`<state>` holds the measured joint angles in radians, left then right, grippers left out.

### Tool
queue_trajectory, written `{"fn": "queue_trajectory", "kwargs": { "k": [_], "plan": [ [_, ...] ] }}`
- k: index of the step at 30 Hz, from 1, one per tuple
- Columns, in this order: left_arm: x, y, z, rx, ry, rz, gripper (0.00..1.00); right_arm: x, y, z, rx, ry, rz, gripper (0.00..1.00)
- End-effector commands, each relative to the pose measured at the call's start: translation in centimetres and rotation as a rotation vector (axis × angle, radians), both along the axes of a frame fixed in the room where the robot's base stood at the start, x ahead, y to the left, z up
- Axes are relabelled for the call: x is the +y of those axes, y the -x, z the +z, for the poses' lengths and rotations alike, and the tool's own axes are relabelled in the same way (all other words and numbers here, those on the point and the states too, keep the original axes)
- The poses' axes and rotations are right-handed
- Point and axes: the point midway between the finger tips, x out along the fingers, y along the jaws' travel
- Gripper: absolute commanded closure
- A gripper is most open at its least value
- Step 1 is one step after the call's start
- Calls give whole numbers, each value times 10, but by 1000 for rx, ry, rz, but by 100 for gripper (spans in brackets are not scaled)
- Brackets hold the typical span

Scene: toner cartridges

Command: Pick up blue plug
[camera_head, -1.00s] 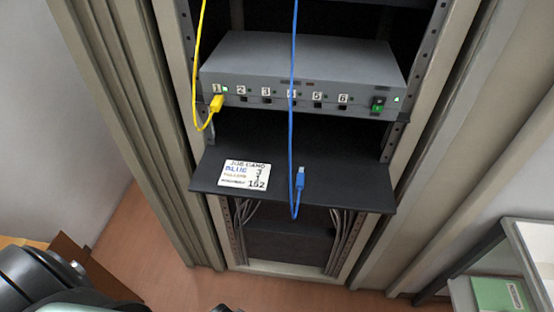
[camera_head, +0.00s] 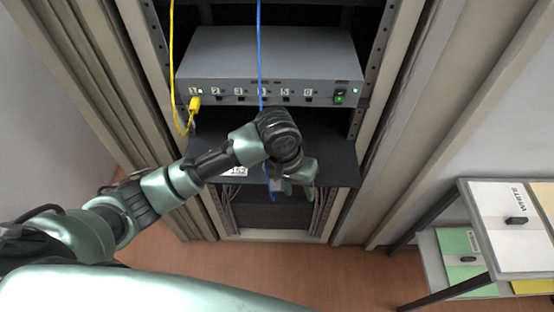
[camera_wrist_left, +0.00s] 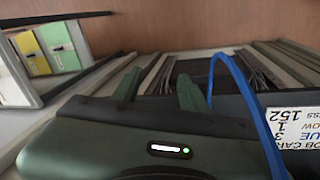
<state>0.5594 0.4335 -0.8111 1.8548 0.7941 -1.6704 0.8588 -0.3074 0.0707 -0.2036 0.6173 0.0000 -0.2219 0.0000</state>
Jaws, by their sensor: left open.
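The blue cable (camera_head: 260,55) hangs down in front of the grey switch box, passes behind my left arm, and shows again below the shelf edge. In the left wrist view the blue cable (camera_wrist_left: 247,92) arches just right of my gripper. The blue plug is hidden in both current views, in the area my left wrist and gripper cover. My left gripper (camera_head: 292,187) is over the front right part of the black shelf (camera_head: 338,160). Its two fingers (camera_wrist_left: 160,88) stand apart in the left wrist view, with nothing visible held between them. My right gripper is out of view.
The grey switch box (camera_head: 270,62) sits above the shelf, with a yellow plug (camera_head: 194,103) at port 1. The job card (camera_wrist_left: 292,126) lies on the shelf, partly covered by my arm in the head view. A side rack with folders (camera_head: 515,215) stands at the right.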

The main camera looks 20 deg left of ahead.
Motion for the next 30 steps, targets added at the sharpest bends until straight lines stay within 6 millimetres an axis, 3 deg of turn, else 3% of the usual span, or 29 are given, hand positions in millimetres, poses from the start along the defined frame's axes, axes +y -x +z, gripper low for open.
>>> {"fn": "queue_trajectory", "kwargs": {
  "k": [7,14,23,30],
  "plan": [
    [48,-44,43,78,-138,197,56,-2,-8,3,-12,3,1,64],
    [76,-60,67,120,-200,337,56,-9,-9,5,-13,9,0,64],
    [78,-60,39,126,-206,348,56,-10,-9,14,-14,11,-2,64],
    [76,-60,4,124,-204,345,56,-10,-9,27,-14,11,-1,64]
  ]
}}
